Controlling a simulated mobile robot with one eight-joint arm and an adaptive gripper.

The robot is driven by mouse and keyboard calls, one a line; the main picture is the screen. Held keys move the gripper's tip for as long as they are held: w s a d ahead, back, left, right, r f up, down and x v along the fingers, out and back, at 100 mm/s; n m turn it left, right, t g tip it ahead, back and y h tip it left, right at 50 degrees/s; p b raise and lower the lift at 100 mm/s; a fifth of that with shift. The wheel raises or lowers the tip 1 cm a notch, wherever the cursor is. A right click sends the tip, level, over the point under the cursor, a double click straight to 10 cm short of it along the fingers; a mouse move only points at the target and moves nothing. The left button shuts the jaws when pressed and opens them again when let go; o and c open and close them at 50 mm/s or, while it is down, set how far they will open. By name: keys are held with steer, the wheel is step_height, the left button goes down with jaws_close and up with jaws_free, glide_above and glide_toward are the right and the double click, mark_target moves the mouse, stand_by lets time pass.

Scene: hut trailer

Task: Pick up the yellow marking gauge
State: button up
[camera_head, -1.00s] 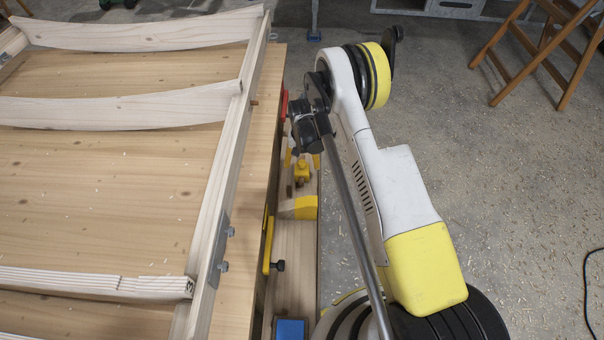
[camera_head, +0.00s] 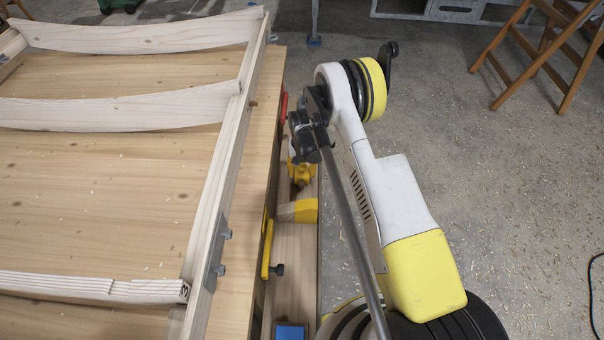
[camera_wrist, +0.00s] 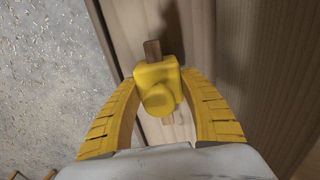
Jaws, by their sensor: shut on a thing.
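The yellow marking gauge (camera_wrist: 157,88) has a yellow block with a round yellow knob and a brown wooden stem. In the wrist view it sits between the two yellow fingers of my gripper (camera_wrist: 159,77), which are shut on its sides. In the head view the gauge (camera_head: 301,174) shows as a small yellow shape on the narrow wooden ledge (camera_head: 296,245) beside the workbench. My dark wrist hides part of it and most of the gripper there. I cannot tell whether the gauge is clear of the ledge.
A yellow-and-wood tool (camera_head: 299,211) lies on the ledge just nearer than the gauge. A yellow clamp (camera_head: 267,250), a blue item (camera_head: 291,332) and a red item (camera_head: 284,104) are also along the bench edge. A wooden frame (camera_head: 222,165) lies on the bench. Concrete floor is on the right.

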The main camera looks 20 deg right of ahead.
steer(key=shift+r, duration=0.15)
step_height(320, 180, up, 5)
steer(key=p, duration=0.3)
steer(key=shift+d+f, duration=0.15)
steer(key=shift+f, duration=0.05)
steer(key=s+d+r+p, duration=0.3)
steer(key=s+d+r, duration=0.3)
steer(key=d, duration=0.3)
steer(key=shift+s+p, duration=0.35)
steer(key=shift+s, duration=0.15)
